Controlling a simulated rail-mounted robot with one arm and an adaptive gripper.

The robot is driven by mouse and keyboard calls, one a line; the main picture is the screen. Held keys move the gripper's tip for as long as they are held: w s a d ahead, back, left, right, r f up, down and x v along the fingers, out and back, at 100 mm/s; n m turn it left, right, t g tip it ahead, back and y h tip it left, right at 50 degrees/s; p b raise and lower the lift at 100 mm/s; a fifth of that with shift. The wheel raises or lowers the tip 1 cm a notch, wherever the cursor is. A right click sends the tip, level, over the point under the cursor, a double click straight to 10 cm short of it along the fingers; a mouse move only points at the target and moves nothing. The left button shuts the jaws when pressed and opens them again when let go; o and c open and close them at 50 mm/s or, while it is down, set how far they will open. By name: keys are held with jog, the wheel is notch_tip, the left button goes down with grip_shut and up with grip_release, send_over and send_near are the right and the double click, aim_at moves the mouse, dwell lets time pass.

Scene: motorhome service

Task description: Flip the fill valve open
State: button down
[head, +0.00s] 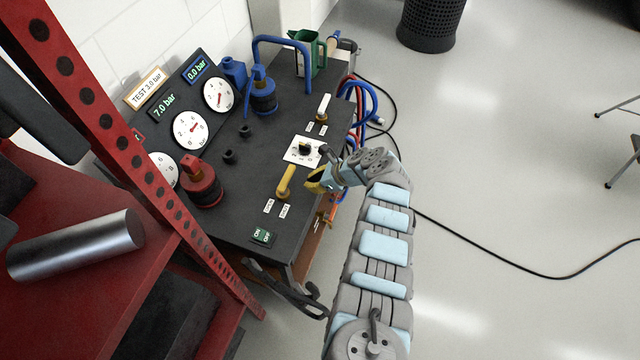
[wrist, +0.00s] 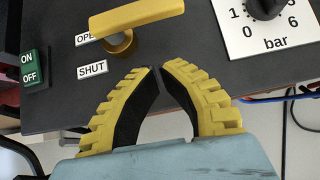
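A yellow lever valve (head: 286,181) stands on the dark panel top in the head view, with two small labels beside its pivot. My gripper (head: 314,182) is just right of the lever in the head view. In the wrist view my gripper (wrist: 157,70) has its yellow fingertips nearly together, with nothing between them, apart from the valve.
A black knob on a white bar dial (head: 304,151) sits close to my gripper. A second, white-handled valve (head: 323,107) has its own labels. A green ON/OFF switch (head: 263,237), red fitting (head: 201,187), blue fitting (head: 263,95) and gauges (head: 192,131) occupy the panel. Floor right is mostly clear.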

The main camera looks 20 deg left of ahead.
aim_at(287, 180)
jog(key=shift+w+a+b, duration=0.15)
jog(key=shift+a+b, duration=0.2)
jog(key=shift+a, duration=1.65)
jog(key=shift+r+p, duration=0.1)
jog(key=shift+p, duration=0.4)
jog(key=shift+p, duration=0.3)
